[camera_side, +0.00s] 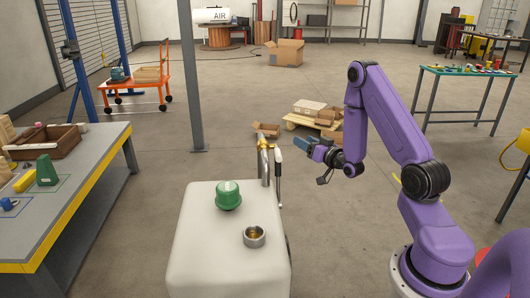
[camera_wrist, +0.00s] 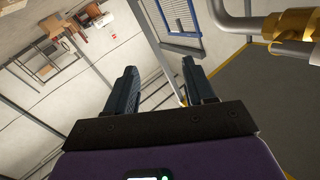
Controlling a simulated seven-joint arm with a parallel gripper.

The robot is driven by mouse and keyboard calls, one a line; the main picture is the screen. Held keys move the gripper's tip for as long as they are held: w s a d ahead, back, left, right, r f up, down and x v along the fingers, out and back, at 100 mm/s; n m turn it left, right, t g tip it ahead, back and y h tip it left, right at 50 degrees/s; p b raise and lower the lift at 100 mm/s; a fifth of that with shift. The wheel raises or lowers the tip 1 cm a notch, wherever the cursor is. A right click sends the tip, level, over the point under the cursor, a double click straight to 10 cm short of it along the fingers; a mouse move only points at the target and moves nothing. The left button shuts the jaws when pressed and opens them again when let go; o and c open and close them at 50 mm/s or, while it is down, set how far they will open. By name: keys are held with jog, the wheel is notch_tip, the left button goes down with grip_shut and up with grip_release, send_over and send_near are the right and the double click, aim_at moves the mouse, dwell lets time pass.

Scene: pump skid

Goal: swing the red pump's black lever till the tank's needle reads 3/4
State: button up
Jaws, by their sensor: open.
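The white tank (camera_side: 190,245) stands in the front middle of the side view, with a green cap (camera_side: 228,195) and a round metal-rimmed fitting (camera_side: 254,237) on top. I cannot make out a needle. Behind it rise grey pipes with a brass fitting (camera_side: 265,145). A thin black upright bar (camera_side: 279,185) with a pale top hangs beside them; I cannot tell whether it is the lever. No red pump is clearly seen. My gripper (camera_side: 305,145) is open and empty, right of the pipes and apart from them. In the wrist view its fingers (camera_wrist: 160,85) are spread.
In the wrist view, a brass fitting (camera_wrist: 292,30) and grey pipe (camera_wrist: 235,18) lie at upper right. A workbench (camera_side: 75,190) stands at left in the side view. A pallet with boxes (camera_side: 312,118) lies behind my gripper. A red rounded shape (camera_side: 484,260) is partly hidden behind my arm.

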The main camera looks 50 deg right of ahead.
notch_tip(320, 180, up, 11)
jog(key=a+n+g+y, duration=0.1)
jog(key=a, duration=0.3)
jog(key=w+a+f+n+g+y, duration=0.1)
jog(key=a+y, duration=0.1)
jog(key=a, duration=0.2)
jog(key=w+a+f+n+g+y, duration=0.1)
jog(key=a+n, duration=0.1)
jog(key=a, duration=0.3)
jog(key=shift+w+f+y, duration=0.2)
jog(key=shift+y, duration=0.1)
jog(key=s+a+f+n+g+y, duration=0.1)
jog(key=s+a+n+g+y, duration=0.1)
jog(key=a, duration=0.8)
jog(key=shift+s+a+f+n+g, duration=0.15)
jog(key=shift+s+a+n+g, duration=0.25)
jog(key=shift+s+n+g, duration=0.65)
jog(key=shift+g, duration=0.25)
